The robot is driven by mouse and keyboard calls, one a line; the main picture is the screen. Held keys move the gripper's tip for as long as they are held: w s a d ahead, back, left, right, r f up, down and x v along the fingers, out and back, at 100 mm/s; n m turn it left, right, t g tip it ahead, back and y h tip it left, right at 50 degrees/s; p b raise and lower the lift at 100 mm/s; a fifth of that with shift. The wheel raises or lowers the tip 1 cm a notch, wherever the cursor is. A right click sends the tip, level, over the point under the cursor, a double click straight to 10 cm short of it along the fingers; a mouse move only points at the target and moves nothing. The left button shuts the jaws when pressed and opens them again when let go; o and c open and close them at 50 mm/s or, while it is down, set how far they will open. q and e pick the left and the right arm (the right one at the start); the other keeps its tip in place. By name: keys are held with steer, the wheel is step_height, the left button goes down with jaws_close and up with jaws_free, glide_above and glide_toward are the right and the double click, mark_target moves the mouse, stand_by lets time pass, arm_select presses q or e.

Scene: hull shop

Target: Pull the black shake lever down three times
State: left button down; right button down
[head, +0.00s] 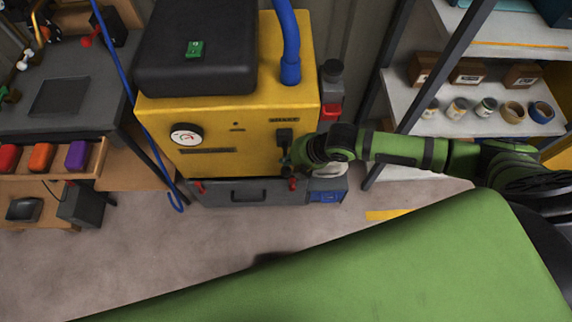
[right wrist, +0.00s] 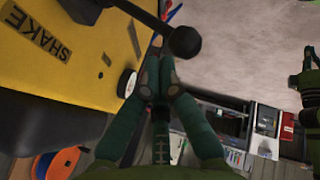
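The yellow machine (head: 222,158) stands against the wall. Its black shake lever (head: 284,137) sits at the right of the front face, beneath a small label. In the right wrist view the lever's round black knob (right wrist: 185,42) is on a dark rod, close to the SHAKE label (right wrist: 40,38). My right gripper (head: 288,161) is at the lever's lower end. In the right wrist view its green fingers (right wrist: 158,72) are together, just beside the knob, with nothing seen between them. Contact is unclear. A green part of mine at that view's right edge may be my left gripper.
A grey drawer unit (head: 250,194) with red catches is under the machine. A blue hose (head: 288,40) rises from its top. Shelves with several pots (head: 512,110) stand at right, a workbench (head: 60,95) at left. The floor (head: 235,235) in front is clear.

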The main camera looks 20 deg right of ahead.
mark_target(288, 175)
steer(key=shift+s+a+f+b, duration=0.1)
steer(key=shift+s+f+b, duration=0.3)
steer(key=shift+f, duration=0.5)
steer(key=shift+s+a+f+b, duration=0.1)
steer(key=shift+s+f+b, duration=0.2)
steer(key=shift+f+b, duration=0.45)
steer(key=shift+s+a+f+b, duration=0.1)
steer(key=shift+s+f+b, duration=0.2)
steer(key=shift+f, duration=0.8)
stand_by(2.1)
stand_by(0.5)
steer(key=shift+w+d+r+p, duration=0.15)
steer(key=shift+w+r+p, duration=0.2)
steer(key=shift+r+p, duration=0.65)
steer(key=shift+w+d+r+p, duration=0.1)
steer(key=shift+w+r+p, duration=0.3)
steer(key=shift+r+p, duration=0.6)
steer(key=shift+w+d+r+p, duration=0.15)
steer(key=shift+w+r+p, duration=0.2)
steer(key=shift+r+p, duration=0.65)
steer(key=shift+r, duration=0.2)
steer(key=shift+w+d+r+p, duration=0.1)
steer(key=shift+w+r+p, duration=0.2)
steer(key=shift+r+p, duration=0.35)
steer(key=shift+w+d+r+p, duration=0.1)
steer(key=shift+w+r+p, duration=0.15)
steer(key=shift+r+p, duration=0.45)
steer(key=shift+w+r+p, duration=0.3)
steer(key=shift+r+p, duration=0.05)
steer(key=shift+r, duration=0.6)
